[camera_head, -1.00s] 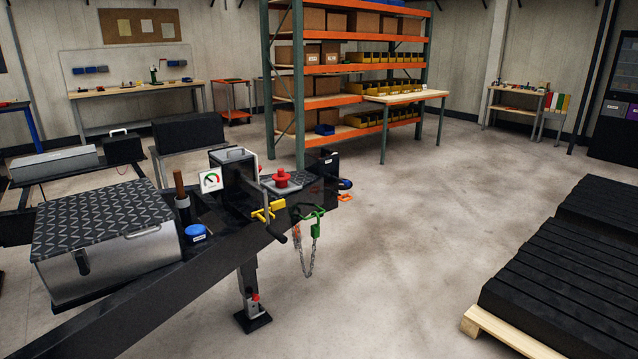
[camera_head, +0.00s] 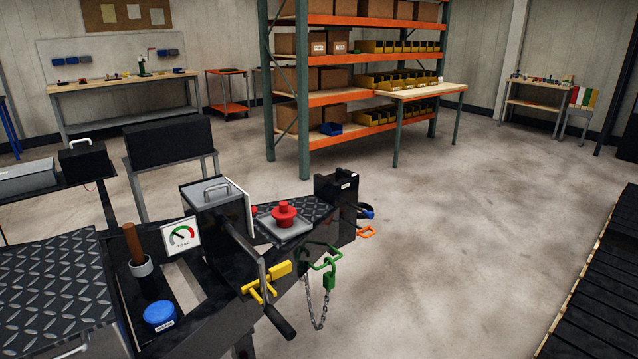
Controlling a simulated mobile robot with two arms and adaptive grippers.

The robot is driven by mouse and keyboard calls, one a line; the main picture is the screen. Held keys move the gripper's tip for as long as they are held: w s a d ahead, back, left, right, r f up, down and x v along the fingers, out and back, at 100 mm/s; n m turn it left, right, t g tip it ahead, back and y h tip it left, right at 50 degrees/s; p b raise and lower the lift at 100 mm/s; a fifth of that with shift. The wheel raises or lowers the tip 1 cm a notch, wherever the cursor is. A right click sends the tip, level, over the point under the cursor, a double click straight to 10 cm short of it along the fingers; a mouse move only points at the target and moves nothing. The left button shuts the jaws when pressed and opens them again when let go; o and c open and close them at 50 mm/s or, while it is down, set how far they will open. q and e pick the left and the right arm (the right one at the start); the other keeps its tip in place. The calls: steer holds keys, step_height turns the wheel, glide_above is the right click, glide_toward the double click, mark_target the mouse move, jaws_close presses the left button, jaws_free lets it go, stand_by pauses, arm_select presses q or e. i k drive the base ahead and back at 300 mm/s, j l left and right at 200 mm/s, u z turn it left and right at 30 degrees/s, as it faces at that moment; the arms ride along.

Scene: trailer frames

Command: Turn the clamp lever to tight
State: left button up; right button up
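A black trailer frame holds a grey box-shaped unit (camera_head: 209,203) with a handle on top. A metal crank arm with a black grip (camera_head: 279,322) slopes down from its front. A yellow lever-like part (camera_head: 265,284) sits beside the crank. I cannot tell for sure which of these is the clamp lever. A white gauge card (camera_head: 181,236) with a coloured arc stands left of the unit; its small label is not clearly readable. Neither of my grippers is in view.
A red knob (camera_head: 285,214) sits on a plate right of the unit. A green hook part (camera_head: 321,260) with a hanging chain, a blue-lidded can (camera_head: 159,315) and a tread-plate box (camera_head: 55,290) are nearby. Open floor (camera_head: 450,250) lies to the right.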

mark_target(340, 171)
steer(key=i+u, duration=0.25)
steer(key=i, duration=0.3)
steer(key=i+l+u, duration=0.4)
steer(key=l+u, duration=0.15)
steer(key=l, duration=0.15)
steer(key=i+l+u, duration=0.15)
steer(key=l+u, duration=0.15)
